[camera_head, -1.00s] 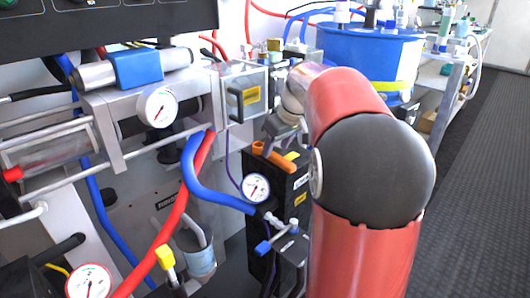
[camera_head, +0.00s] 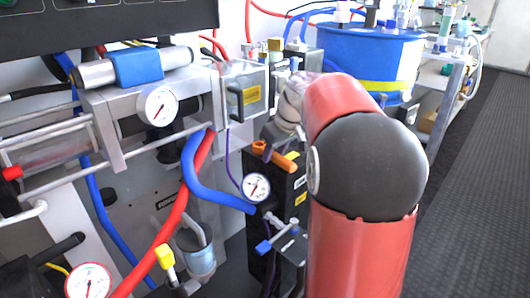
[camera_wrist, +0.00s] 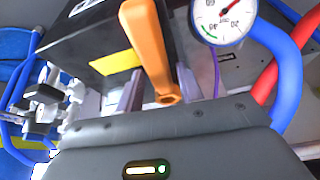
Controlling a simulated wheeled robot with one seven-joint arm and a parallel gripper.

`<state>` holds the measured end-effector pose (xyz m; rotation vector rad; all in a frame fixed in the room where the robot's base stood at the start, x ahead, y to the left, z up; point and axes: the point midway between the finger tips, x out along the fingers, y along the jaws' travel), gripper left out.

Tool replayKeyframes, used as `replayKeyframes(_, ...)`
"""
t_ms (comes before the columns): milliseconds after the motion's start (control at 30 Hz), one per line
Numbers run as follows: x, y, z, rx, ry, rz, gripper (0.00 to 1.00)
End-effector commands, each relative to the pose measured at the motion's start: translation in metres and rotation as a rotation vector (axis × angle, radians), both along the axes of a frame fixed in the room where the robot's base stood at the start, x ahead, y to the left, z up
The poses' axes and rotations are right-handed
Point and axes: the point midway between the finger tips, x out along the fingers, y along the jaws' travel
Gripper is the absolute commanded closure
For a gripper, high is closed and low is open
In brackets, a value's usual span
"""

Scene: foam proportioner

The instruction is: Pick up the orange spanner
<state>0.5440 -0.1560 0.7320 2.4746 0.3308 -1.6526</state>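The orange spanner (camera_head: 272,155) shows at the top of a black box (camera_head: 283,200), close below my gripper in the head view. In the wrist view the spanner (camera_wrist: 148,45) extends from the top edge down between my two fingers, its near end with a small hole close to the gripper body. My gripper (camera_wrist: 158,92) is open, with a finger on each side of the spanner and visible gaps beside it. The fingertips are partly hidden, and I see no clear contact. In the head view my arm hides part of the gripper.
A pressure gauge (camera_head: 256,187) sits on the box front, with a thick blue hose (camera_head: 195,180) and a red hose (camera_head: 180,205) to its left. A metal block with a yellow label (camera_head: 250,95) stands behind. A blue drum (camera_head: 365,55) is at the back. Open floor (camera_head: 475,180) lies right.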

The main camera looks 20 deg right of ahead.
Motion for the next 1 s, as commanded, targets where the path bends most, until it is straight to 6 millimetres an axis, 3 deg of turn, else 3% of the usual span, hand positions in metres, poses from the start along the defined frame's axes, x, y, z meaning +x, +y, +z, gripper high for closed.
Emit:
replayKeyframes(33,0.0,0.0,0.0,0.0,0.001,0.0,0.71)
replayKeyframes(267,0.0,0.0,0.0,0.0,0.001,0.0,1.0)
replayKeyframes(700,0.0,0.0,0.008,-0.001,-0.001,0.0,1.0)
replayKeyframes(967,0.001,0.0,0.043,-0.001,-0.003,0.0,1.0)
replayKeyframes(1000,-0.009,-0.003,0.039,-0.001,-0.001,-0.003,1.0)
